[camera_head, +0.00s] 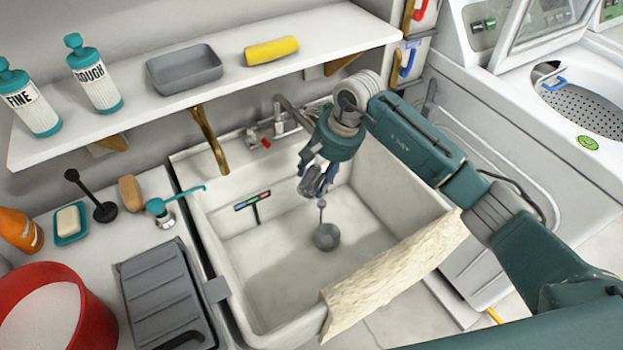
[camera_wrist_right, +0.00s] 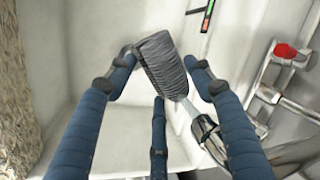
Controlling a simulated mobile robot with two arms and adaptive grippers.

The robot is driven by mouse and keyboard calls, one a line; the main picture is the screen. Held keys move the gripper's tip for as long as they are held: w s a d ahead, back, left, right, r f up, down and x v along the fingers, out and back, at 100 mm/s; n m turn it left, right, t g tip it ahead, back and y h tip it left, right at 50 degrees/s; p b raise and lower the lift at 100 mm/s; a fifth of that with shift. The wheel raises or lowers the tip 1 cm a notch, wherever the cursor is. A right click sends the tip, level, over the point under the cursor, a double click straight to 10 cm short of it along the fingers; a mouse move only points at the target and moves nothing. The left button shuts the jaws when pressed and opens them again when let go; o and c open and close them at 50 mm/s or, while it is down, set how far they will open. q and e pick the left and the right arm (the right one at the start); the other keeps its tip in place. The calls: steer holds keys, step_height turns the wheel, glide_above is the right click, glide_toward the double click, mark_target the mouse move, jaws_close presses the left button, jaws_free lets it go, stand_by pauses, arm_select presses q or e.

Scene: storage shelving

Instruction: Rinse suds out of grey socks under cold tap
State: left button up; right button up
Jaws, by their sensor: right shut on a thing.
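My right gripper (camera_head: 318,178) is over the white sink (camera_head: 222,215), above its basin. Its blue fingers (camera_wrist_right: 162,75) are shut on a grey ribbed sock bundle (camera_wrist_right: 165,67), which also shows small and partly hidden in the head view (camera_head: 311,181). I cannot tell whether it is one sock or more. The metal tap (camera_head: 279,125) with a red knob stands at the sink's back wall. In the wrist view its spout (camera_wrist_right: 208,132) is close to the socks, with a pale streak between them that may be water. Suds are not discernible. My left gripper is not in view.
A round grey piece with a thin stem (camera_head: 326,237) is in the basin. A beige cloth (camera_head: 395,272) hangs over the front-right rim. A shelf (camera_head: 215,90) overhangs the back. A red bucket (camera_head: 90,320) and grey board (camera_head: 165,300) crowd the left counter.

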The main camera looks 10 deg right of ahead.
steer(key=s+d+p, duration=0.1)
steer(key=s, duration=0.7)
stand_by(0.5)
steer(key=shift+d, duration=0.1)
steer(key=shift+r, duration=0.15)
stand_by(1.0)
steer(key=s+r+p, duration=0.2)
steer(key=s+r, duration=0.1)
steer(key=s, duration=0.2)
steer(key=shift+d+r, duration=0.4)
